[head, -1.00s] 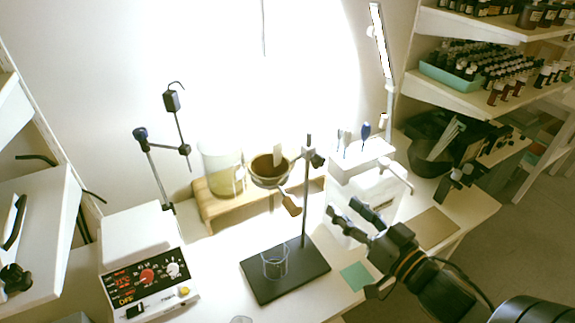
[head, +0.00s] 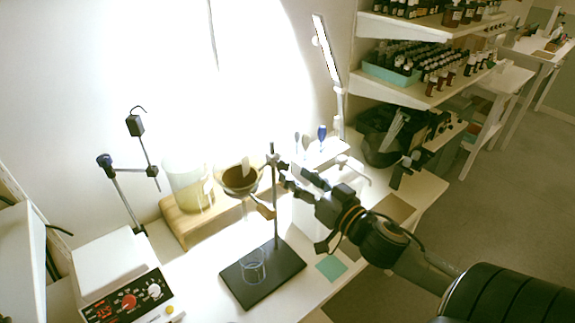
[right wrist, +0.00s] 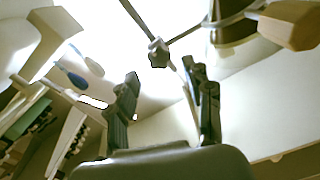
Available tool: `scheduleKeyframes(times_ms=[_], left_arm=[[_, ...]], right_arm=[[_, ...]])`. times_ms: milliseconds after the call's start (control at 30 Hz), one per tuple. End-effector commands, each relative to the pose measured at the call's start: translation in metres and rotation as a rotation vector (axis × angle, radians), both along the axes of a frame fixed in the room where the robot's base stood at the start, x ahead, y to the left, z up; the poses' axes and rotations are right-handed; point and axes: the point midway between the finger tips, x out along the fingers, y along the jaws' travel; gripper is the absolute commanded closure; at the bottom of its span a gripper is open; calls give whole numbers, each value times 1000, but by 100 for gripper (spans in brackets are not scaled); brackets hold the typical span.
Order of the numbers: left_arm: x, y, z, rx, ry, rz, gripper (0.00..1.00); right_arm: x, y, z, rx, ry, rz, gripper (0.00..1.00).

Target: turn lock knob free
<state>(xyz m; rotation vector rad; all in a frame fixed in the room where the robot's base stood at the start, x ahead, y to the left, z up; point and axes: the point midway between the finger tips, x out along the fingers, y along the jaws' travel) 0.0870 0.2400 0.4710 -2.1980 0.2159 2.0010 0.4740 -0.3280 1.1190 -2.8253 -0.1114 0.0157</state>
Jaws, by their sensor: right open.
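A retort stand has a black base (head: 285,268) and an upright rod (head: 275,225). A small dark clamp with its lock knob sits near the rod's top (head: 272,160). In the right wrist view the dark knob (right wrist: 158,52) shows ahead, just beyond the fingertips and roughly between them. My right gripper (head: 291,176) is open and empty, with its fingers pointing at the clamp from the right. In the right wrist view the fingers (right wrist: 162,75) stand apart, and I cannot tell if they touch the knob. My left gripper is not in view.
A round vessel with brown contents (head: 240,180) hangs left of the rod, with a wooden handle. A glass beaker (head: 252,268) stands on the base. A wooden riser (head: 185,228) carries a large jar. A control box (head: 128,300) is at the left. A green square (head: 331,268) lies near the front edge.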

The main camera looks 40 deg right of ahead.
Motion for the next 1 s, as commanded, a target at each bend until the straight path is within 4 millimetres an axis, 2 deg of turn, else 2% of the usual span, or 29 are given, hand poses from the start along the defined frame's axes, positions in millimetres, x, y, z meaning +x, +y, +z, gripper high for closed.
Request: scheduleKeyframes(times_ms=[100,300,733,900,1000], left_arm=[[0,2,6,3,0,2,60],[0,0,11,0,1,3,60],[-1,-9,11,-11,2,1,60],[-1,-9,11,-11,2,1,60],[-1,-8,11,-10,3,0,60]], right_arm=[[18,1,3,-3,-3,-1,49],[36,3,2,-1,-2,-1,49],[43,3,0,-1,0,-1,49],[43,3,0,-1,0,-1,83],[43,3,0,-1,0,-1,100]])
